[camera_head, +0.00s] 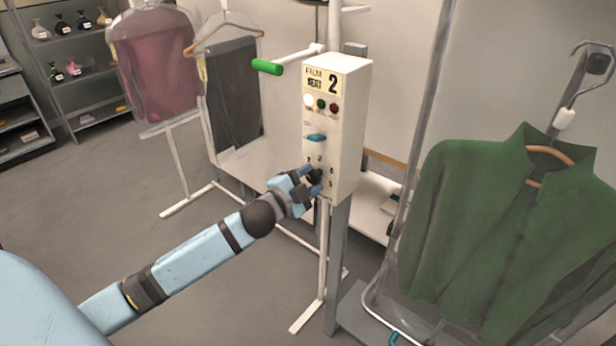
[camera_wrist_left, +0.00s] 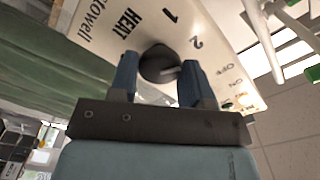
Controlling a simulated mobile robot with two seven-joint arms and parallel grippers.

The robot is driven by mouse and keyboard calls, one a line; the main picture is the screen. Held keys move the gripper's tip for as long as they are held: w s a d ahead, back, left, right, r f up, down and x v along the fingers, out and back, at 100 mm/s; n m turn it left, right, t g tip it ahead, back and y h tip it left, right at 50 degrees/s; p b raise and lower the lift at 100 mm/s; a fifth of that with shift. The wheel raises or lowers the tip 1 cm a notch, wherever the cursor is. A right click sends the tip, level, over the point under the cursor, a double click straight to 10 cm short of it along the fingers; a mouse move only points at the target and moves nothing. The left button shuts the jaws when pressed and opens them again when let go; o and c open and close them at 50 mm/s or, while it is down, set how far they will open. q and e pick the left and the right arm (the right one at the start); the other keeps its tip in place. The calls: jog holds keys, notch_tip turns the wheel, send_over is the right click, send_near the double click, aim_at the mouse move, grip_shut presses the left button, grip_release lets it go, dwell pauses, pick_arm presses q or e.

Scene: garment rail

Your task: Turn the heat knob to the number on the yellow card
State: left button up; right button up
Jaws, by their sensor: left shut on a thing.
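A white control box (camera_head: 350,125) stands on a post and bears a yellow card (camera_head: 332,84) with the number 2. The dark heat knob (camera_head: 315,176) is low on its front face, with numbers around it. My left gripper (camera_head: 312,182) is shut on the knob. In the left wrist view the round dark knob (camera_wrist_left: 158,62) sits between the two blue fingers. A pale mark on it points toward the right finger. Printed 1, 2, HEAT and OFF show near it; other numbers are hidden. My right gripper is not in view.
A teal switch (camera_head: 315,138) and small lamps sit above the knob. A green-handled lever (camera_head: 267,67) sticks out left of the box. A green jacket (camera_head: 490,235) hangs at the right. Bagged garments (camera_head: 160,65) hang at the left. Floor at the left is clear.

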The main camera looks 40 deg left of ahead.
pick_arm(q)
jog(key=shift+m, duration=0.4)
jog(key=o, duration=0.9)
jog(key=s+a+b, duration=0.1)
jog(key=s, duration=1.2)
jog(key=shift+s+b, duration=0.4)
